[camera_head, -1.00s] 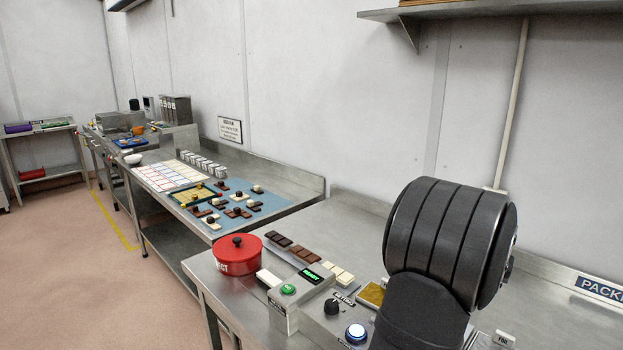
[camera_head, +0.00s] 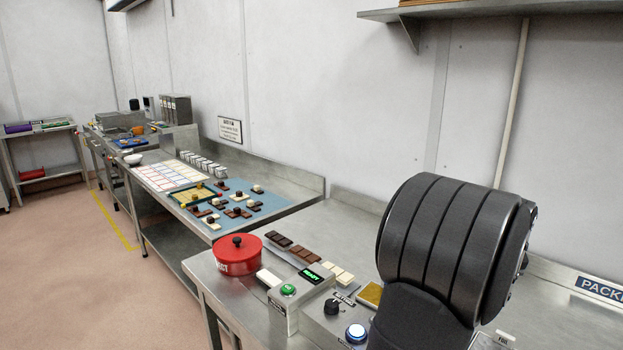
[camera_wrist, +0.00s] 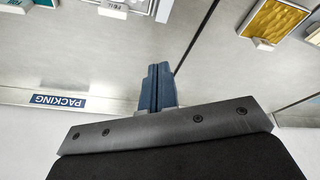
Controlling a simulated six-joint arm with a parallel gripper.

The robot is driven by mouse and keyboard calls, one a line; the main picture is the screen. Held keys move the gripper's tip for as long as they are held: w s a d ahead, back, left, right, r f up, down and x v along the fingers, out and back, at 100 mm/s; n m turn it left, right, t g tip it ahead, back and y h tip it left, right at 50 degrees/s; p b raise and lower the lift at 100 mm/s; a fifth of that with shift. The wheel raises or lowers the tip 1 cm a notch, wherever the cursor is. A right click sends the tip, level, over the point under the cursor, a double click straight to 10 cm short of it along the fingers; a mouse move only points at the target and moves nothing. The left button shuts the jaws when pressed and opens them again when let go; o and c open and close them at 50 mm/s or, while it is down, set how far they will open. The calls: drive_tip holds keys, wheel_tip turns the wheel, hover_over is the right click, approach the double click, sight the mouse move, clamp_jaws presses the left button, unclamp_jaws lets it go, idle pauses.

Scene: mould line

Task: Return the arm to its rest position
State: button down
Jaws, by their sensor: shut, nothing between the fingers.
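My gripper (camera_wrist: 157,88) shows in the wrist view, with its two blue fingers pressed together and nothing between them. It is clear of any object, with the steel bench top (camera_wrist: 100,60) behind it. In the head view the gripper itself is not visible; a dark, ribbed part of my own arm fills the lower right and hides the bench behind it.
A red lidded pot (camera_head: 237,255), a control box with a green button (camera_head: 289,289) and chocolate bars (camera_head: 304,256) stand on the near bench. A yellow panel (camera_wrist: 275,20) shows in the wrist view. A wall shelf (camera_head: 490,12) hangs above.

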drive_tip(key=c, duration=1.3)
unclamp_jaws()
drive_tip(key=o, duration=0.4)
drive_tip(key=shift+a+r, duration=0.1)
drive_tip(key=shift+a, duration=0.05)
drive_tip(key=o, duration=0.7)
drive_tip(key=shift+n, duration=0.9)
drive_tip(key=a+r, duration=0.1)
drive_tip(key=s+a+r, duration=0.1)
drive_tip(key=a, duration=0.1)
drive_tip(key=shift+a+r, duration=0.1)
drive_tip(key=shift+a, duration=0.2)
drive_tip(key=shift+o, duration=1)
drive_tip(key=s+a+r+n+g, duration=0.1)
drive_tip(key=s+a+r+n, duration=0.2)
drive_tip(key=a, duration=0.4)
drive_tip(key=shift+a+r+n+y, duration=0.25)
drive_tip(key=shift+r+n+y, duration=0.05)
drive_tip(key=shift+r+y, duration=0.1)
drive_tip(key=s+a+r+n+g, duration=0.1)
drive_tip(key=s+a+r+n, duration=0.1)
drive_tip(key=s+a+n, duration=0.3)
drive_tip(key=s+a+r+n+g, duration=0.1)
drive_tip(key=s+a+r, duration=0.25)
drive_tip(key=a, duration=0.35)
wheel_tip(320, 180, down, 11)
drive_tip(key=shift+s+n+y, duration=0.3)
drive_tip(key=shift+s, duration=0.15)
drive_tip(key=shift+r, duration=0.1)
